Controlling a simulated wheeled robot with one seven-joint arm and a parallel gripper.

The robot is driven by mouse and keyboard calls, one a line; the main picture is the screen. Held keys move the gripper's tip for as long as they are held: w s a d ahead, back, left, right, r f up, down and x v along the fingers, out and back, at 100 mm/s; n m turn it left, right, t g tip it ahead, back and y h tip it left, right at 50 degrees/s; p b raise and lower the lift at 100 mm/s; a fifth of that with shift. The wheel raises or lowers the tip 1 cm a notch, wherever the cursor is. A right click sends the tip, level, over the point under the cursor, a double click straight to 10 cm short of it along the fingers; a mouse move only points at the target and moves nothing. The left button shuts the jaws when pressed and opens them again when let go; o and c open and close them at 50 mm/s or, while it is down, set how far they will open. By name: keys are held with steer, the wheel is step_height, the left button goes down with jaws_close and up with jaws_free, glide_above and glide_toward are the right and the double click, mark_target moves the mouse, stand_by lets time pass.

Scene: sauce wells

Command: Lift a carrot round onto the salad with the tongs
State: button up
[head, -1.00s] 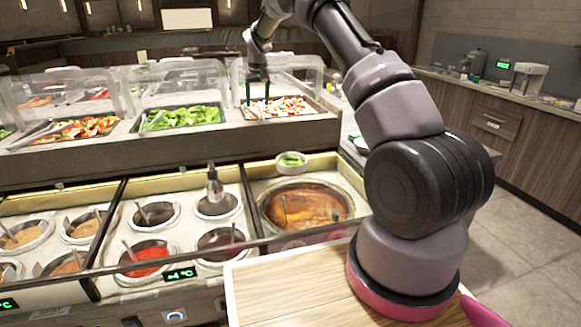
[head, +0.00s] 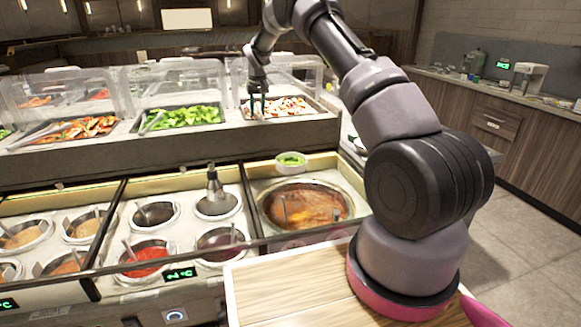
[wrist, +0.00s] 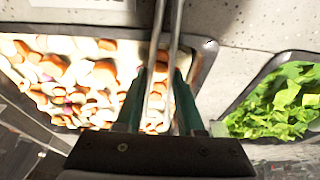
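A pair of metal tongs (wrist: 157,62) shows as two bars between the teal fingers of my gripper (wrist: 161,74) in the wrist view. The fingers appear closed against the bars. The tray of mixed orange and white pieces (wrist: 65,75) lies beneath, with carrot-coloured rounds (wrist: 107,47) among them. In the head view my gripper (head: 257,112) is over the front left of this tray (head: 285,106). The tong tips are not clear, and I cannot tell whether they hold a piece. A small bowl of green salad (head: 290,160) stands on the counter nearer me.
A lettuce tray (head: 182,117) adjoins on the left, also in the wrist view (wrist: 275,105). Clear guards (head: 180,80) stand behind the trays. Several sauce wells (head: 145,252) and a large soup well (head: 305,205) lie in front. A wooden board (head: 290,295) is nearest.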

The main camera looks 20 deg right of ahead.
steer(key=shift+r, duration=0.1)
step_height(320, 180, up, 12)
stand_by(0.7)
steer(key=s+d+r+g, duration=0.4)
steer(key=s+d, duration=0.3)
steer(key=s, duration=0.3)
steer(key=shift+s+d+r+g, duration=0.15)
steer(key=shift+d+r+g, duration=0.25)
steer(key=shift+g, duration=0.2)
step_height(320, 180, down, 10)
stand_by(0.5)
